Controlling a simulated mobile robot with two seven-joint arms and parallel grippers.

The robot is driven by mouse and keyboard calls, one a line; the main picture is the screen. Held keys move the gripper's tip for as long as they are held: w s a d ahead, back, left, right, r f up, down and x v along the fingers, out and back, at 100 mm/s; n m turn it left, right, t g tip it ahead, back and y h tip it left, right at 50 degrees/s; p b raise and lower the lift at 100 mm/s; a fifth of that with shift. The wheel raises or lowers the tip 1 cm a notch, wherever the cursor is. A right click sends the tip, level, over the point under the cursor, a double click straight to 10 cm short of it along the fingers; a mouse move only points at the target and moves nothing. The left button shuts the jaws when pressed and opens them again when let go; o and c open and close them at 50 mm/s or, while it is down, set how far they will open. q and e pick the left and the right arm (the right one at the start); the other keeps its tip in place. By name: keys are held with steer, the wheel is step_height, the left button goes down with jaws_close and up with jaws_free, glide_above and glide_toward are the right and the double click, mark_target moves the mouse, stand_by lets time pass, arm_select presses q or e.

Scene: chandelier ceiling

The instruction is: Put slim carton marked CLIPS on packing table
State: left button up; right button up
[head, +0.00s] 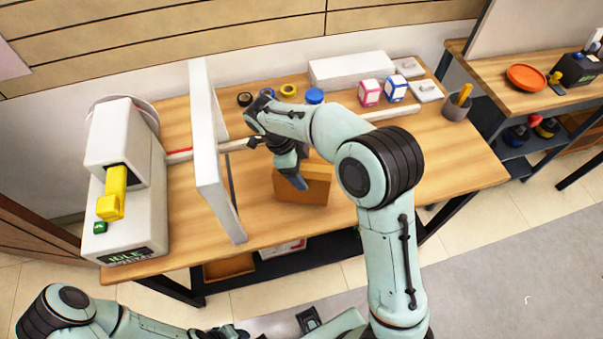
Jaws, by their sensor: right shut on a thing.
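A brown carton (315,190) is over the front middle of the wooden packing table (450,170). No CLIPS marking is readable on its visible side. My right gripper (296,180) reaches down onto the carton from above and is shut on it. My wrist and fingers hide part of its top and left side. I cannot tell whether the carton's underside touches the tabletop. My left arm lies low at the bottom left, below the table's front edge. Its left gripper (270,327) is partly cut off by the frame, and its jaw state is unclear.
A white upright panel (205,130) and a white machine (120,190) with a yellow part stand left. Tape rolls, a long white box (348,69), pink and blue cubes and a grey cup (456,107) line the back and right. The right front tabletop is clear.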

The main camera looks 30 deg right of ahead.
steer(key=shift+f, duration=1.2)
steer(key=shift+f, duration=0.2)
steer(key=o, duration=1.8)
steer(key=shift+o, duration=0.2)
steer(key=shift+r, duration=0.15)
